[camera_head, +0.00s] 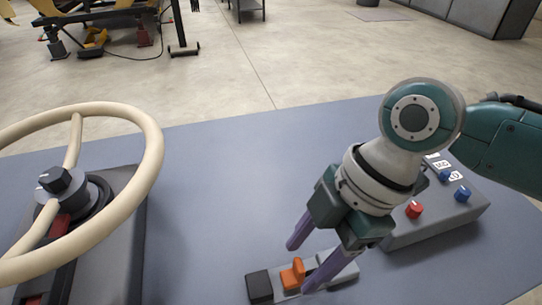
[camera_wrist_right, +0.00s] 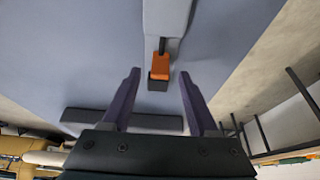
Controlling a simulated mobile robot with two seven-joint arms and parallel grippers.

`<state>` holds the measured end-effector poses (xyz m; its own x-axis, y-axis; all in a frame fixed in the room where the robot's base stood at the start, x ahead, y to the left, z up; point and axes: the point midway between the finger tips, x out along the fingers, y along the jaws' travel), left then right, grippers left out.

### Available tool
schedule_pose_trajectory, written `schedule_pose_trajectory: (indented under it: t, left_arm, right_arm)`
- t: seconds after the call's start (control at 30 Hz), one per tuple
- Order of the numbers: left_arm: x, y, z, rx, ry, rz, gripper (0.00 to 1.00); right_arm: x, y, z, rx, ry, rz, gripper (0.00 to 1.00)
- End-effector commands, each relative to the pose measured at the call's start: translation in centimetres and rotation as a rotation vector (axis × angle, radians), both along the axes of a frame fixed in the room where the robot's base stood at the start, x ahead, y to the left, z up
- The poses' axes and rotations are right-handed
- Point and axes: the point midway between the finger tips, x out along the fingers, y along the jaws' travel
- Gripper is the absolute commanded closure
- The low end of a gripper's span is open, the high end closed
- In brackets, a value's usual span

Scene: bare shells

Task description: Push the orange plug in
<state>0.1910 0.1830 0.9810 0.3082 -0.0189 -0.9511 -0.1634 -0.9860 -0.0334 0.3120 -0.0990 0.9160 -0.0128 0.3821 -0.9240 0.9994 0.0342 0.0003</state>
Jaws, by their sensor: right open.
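The orange plug (camera_head: 290,277) sits low on a small grey fixture (camera_head: 342,269), with an upright tab on top. A black block (camera_head: 260,286) stands at the fixture's left end. My right gripper (camera_head: 300,268) is open, its two purple fingers pointing down on either side of the plug. In the right wrist view the plug (camera_wrist_right: 160,66) shows between and just beyond the open fingertips (camera_wrist_right: 159,74), with no visible contact. A grey strip runs away from it and a dark face shows on its near side. I cannot tell how deep the plug sits. My left gripper is not in view.
A cream handwheel (camera_head: 155,150) on a dark box is at the left. A grey control box (camera_head: 440,220) with red and blue knobs stands right of the fixture, close to my right arm. The blue-grey surface (camera_head: 225,190) between them is clear.

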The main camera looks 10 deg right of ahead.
Motion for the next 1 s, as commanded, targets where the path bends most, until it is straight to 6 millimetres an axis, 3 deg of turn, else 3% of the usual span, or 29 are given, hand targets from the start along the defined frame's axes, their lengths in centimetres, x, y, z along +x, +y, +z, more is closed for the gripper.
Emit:
schedule_pose_trajectory:
  t: [0.37,0.9,1.0]
  left_arm:
    - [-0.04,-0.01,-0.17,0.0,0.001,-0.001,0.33]
    - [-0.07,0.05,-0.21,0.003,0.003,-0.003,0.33]
    - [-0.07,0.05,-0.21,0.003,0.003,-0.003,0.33]
  right_arm:
    - [-0.06,0.33,-0.77,-0.001,0.001,0.001,0.4]
    - [-0.06,0.32,-0.74,0.0,0.001,0.0,1.0]
    - [-0.07,0.32,-0.73,0.0,0.001,0.0,1.0]
